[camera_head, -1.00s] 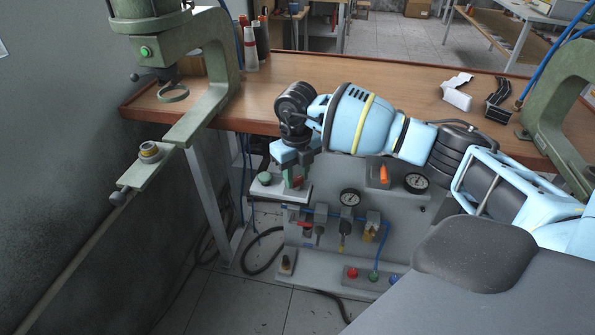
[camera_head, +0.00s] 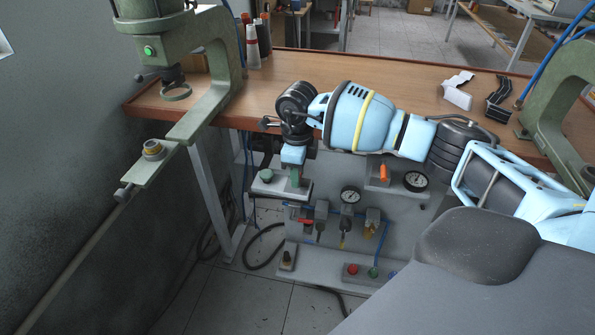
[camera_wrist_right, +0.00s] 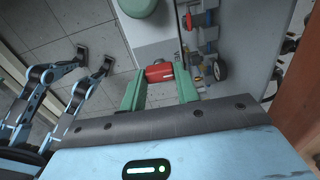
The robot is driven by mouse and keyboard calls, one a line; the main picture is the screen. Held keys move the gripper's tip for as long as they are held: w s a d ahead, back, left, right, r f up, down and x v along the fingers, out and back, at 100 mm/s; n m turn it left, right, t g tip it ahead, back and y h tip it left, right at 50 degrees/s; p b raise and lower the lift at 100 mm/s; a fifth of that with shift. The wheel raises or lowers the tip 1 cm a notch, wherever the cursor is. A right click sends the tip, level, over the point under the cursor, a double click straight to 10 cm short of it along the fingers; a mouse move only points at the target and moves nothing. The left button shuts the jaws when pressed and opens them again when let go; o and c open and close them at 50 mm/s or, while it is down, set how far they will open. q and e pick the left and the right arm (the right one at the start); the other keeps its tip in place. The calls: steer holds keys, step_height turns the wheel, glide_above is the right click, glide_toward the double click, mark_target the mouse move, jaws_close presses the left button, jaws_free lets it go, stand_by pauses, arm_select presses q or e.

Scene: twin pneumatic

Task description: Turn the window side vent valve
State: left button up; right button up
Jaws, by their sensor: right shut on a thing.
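My right gripper (camera_head: 295,182) points down at the grey block at the upper left of the pneumatic panel (camera_head: 325,188). In the right wrist view its two green fingers (camera_wrist_right: 160,86) are shut on the red handle of the vent valve (camera_wrist_right: 160,72), one finger on each side. In the head view the fingers and wrist hide most of this handle. A green round knob (camera_head: 266,176) sits on the block just left of the gripper. My left gripper is not seen in the head view.
An orange handle (camera_head: 384,173) and a gauge (camera_head: 415,181) are at the panel's upper right. Regulators and a second gauge (camera_head: 350,196) line the panel's middle. The wooden bench (camera_head: 290,90) stands behind, with a green press (camera_head: 222,60) at left.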

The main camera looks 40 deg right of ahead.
stand_by(0.4)
steer(key=o, duration=1)
steer(key=shift+r, duration=3.95)
